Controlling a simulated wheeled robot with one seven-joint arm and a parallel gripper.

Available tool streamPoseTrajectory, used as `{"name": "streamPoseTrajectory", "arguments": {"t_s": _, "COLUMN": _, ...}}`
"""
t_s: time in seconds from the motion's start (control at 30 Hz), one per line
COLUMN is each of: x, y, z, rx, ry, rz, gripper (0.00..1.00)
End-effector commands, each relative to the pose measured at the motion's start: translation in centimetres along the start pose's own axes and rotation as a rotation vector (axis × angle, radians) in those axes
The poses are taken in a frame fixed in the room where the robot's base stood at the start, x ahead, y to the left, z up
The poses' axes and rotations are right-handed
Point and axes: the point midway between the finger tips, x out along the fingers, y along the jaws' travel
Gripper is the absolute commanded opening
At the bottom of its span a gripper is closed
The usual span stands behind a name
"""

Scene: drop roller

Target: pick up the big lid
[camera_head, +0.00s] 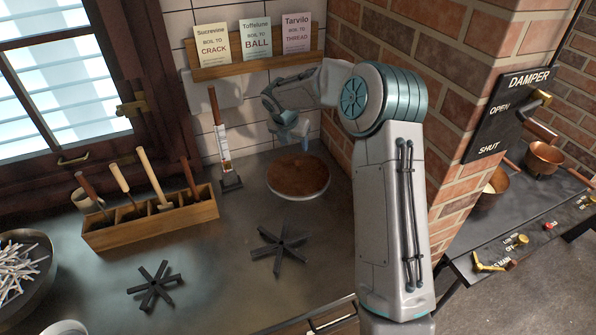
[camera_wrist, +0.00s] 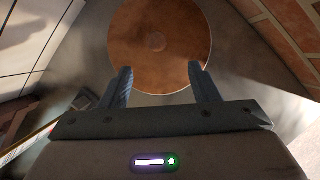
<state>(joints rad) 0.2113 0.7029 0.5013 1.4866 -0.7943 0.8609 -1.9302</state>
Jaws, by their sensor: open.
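The big lid appears to be the round brown disc with a pale rim (camera_head: 298,178) lying flat on the dark counter in the back corner. In the wrist view the disc (camera_wrist: 160,20) fills the upper middle, with a small round knob or mark (camera_wrist: 157,42) near its centre. My gripper (camera_head: 297,141) is above the far part of the disc in the head view. In the wrist view my gripper (camera_wrist: 160,70) is open and empty, its two fingers apart across the disc's near part. The height between fingertips and disc is hard to judge.
A brick wall (camera_head: 455,100) stands close on the right. A thermometer-like upright stand (camera_head: 222,150) is left of the disc. A wooden tool rack (camera_head: 150,220) and two black trivets (camera_head: 280,246) (camera_head: 155,286) lie left and in front. A card shelf (camera_head: 255,62) hangs behind.

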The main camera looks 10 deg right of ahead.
Motion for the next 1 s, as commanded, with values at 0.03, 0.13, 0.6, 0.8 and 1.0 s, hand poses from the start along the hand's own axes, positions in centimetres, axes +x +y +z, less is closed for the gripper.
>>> {"name": "streamPoseTrajectory", "arguments": {"t_s": 0.03, "x": 1.1, "y": 0.0, "z": 0.0, "rx": 0.0, "ry": 0.004, "rz": -0.002, "gripper": 0.56}}
{"name": "streamPoseTrajectory", "arguments": {"t_s": 0.13, "x": 2.9, "y": 0.0, "z": 0.0, "rx": 0.001, "ry": 0.004, "rz": -0.002, "gripper": 0.56}}
{"name": "streamPoseTrajectory", "arguments": {"t_s": 0.6, "x": 6.8, "y": 0.2, "z": 0.2, "rx": 0.002, "ry": 0.003, "rz": -0.002, "gripper": 0.56}}
{"name": "streamPoseTrajectory", "arguments": {"t_s": 0.8, "x": 9.2, "y": 0.5, "z": 0.4, "rx": 0.004, "ry": 0.002, "rz": -0.001, "gripper": 0.56}}
{"name": "streamPoseTrajectory", "arguments": {"t_s": 1.0, "x": 10.4, "y": 0.5, "z": 0.3, "rx": 0.004, "ry": 0.0, "rz": 0.0, "gripper": 0.56}}
